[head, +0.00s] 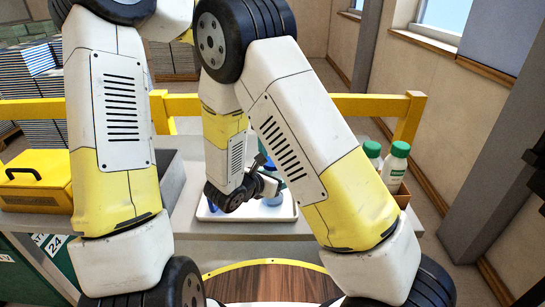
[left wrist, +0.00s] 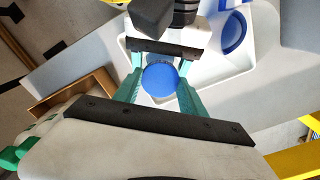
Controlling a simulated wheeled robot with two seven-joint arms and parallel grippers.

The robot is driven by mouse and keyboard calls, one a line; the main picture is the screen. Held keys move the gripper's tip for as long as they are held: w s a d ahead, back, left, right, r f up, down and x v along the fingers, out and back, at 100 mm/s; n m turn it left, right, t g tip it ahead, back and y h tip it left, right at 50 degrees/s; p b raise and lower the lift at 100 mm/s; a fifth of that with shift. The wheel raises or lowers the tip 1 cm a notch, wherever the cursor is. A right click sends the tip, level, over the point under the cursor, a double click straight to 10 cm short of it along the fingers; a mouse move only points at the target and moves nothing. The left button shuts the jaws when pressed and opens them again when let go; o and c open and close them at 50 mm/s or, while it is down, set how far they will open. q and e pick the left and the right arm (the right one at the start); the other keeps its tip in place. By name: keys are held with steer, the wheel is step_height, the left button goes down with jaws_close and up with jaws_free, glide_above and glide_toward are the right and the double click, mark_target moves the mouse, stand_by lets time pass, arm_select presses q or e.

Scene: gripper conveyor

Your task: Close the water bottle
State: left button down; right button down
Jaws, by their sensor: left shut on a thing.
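My left gripper (head: 266,182) is low over the white tray in the head view, partly hidden by arm links. In the left wrist view its teal fingers (left wrist: 160,82) are shut around a round blue cap (left wrist: 160,79). I cannot tell whether a bottle is under the cap. A dark bar (left wrist: 162,48) faces my left gripper from the far side, apparently part of my right gripper. Its jaw state is unclear. Some blue shows beside the gripper in the head view.
The tray (head: 222,216) sits on a grey table (head: 190,228). Green-capped white bottles (head: 396,165) stand in a brown box (head: 403,197) at the right. A yellow case (head: 38,180) is at the left, and a yellow rail (head: 350,104) runs behind.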

arm_select(q)
steer(key=m, duration=0.4)
steer(key=shift+m, duration=0.3)
steer(key=m, duration=0.6)
steer(key=c, duration=0.6)
jaws_free()
step_height(320, 180, up, 12)
steer(key=shift+r, duration=0.1)
arm_select(e)
steer(key=shift+c, duration=1.2)
jaws_free()
